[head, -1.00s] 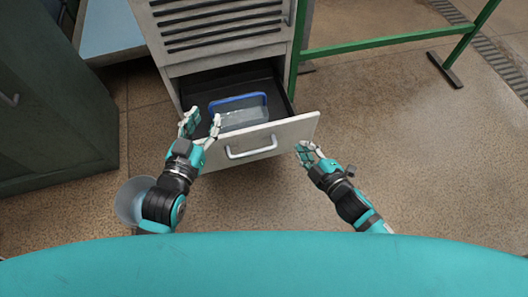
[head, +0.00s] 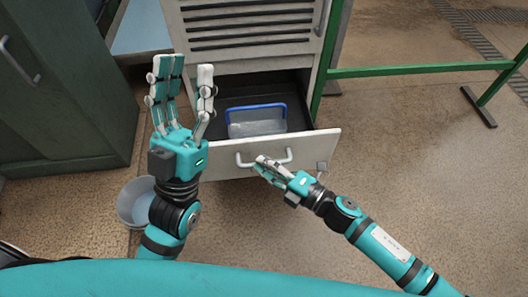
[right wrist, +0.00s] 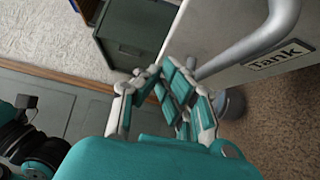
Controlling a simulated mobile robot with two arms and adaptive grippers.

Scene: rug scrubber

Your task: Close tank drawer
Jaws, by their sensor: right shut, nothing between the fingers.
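The tank drawer (head: 312,155) of the grey cabinet is pulled out, with its white front and curved handle (head: 283,160) facing me. A clear container with a blue rim (head: 257,122) sits inside it. In the right wrist view, the "tank" label (right wrist: 281,58) and the grey handle (right wrist: 255,42) show up close. My right gripper (head: 262,162) is shut and empty, its fingertips at the handle; contact is unclear. It also shows in the right wrist view (right wrist: 170,85). My left gripper (head: 182,75) is open and empty, fingers pointing up, left of the drawer.
A grey-blue bucket (head: 136,203) stands on the floor beside my left arm. A dark green cabinet (head: 70,100) stands at the left. A green metal frame (head: 420,69) stands at the right. The floor right of the drawer is clear.

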